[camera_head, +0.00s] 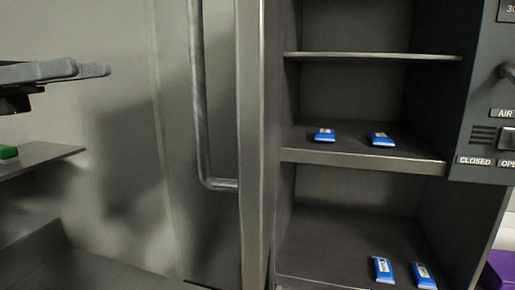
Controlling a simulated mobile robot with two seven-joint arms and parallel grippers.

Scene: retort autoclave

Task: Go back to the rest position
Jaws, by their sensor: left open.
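My left gripper (62,71) comes in from the left edge at upper left, as dark grey fingers seen side-on. It is open and nothing shows between its fingers. It is apart from the tall metal door with a long vertical bar handle (199,105), in front of a grey wall panel. Most of my left arm is out of the picture. My right gripper is not in view.
An open shelf cabinet (365,158) at right holds blue-and-white packs on its middle shelf (324,134) and lower shelf (382,269). A grey shelf (40,156) with a green item (8,152) lies below my gripper. A control panel (490,120) and purple object (500,268) stand at right.

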